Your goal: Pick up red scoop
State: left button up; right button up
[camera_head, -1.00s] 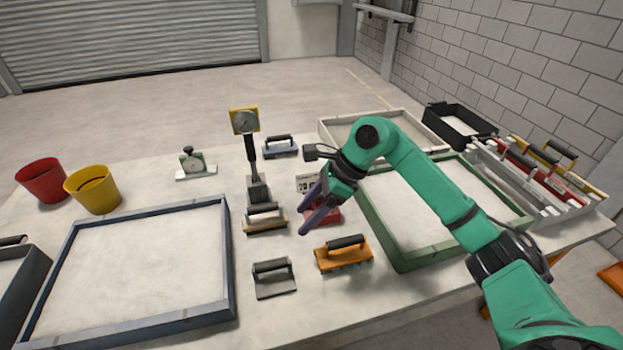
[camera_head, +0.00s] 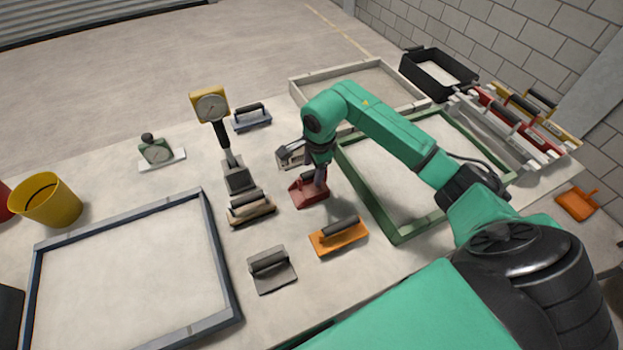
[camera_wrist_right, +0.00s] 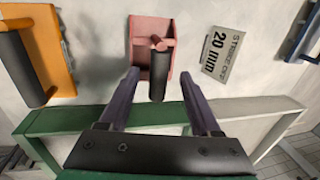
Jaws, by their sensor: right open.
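The red scoop (camera_head: 308,194) lies on the table in the head view, between the green-framed tray and the tan-bodied float. In the right wrist view the red scoop (camera_wrist_right: 146,55) shows its pan and its dark handle pointing toward my gripper. My right gripper (camera_wrist_right: 160,76) is open, with one finger on each side of the handle; I cannot tell whether they touch it. In the head view my right gripper (camera_head: 319,178) is low over the scoop and hides part of it. My left gripper is not in view.
An orange float (camera_head: 338,237) and a grey trowel (camera_head: 271,270) lie in front. A block marked 20 mm (camera_wrist_right: 219,54) is beside the scoop. The green-framed tray (camera_head: 388,222) stands close on the right.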

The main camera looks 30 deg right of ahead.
jog(key=shift+f, duration=0.7)
jog(key=shift+w+f, duration=0.1)
jog(key=shift+f, duration=0.4)
grip_shut()
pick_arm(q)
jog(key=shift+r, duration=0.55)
pick_arm(e)
jog(key=shift+w, duration=0.1)
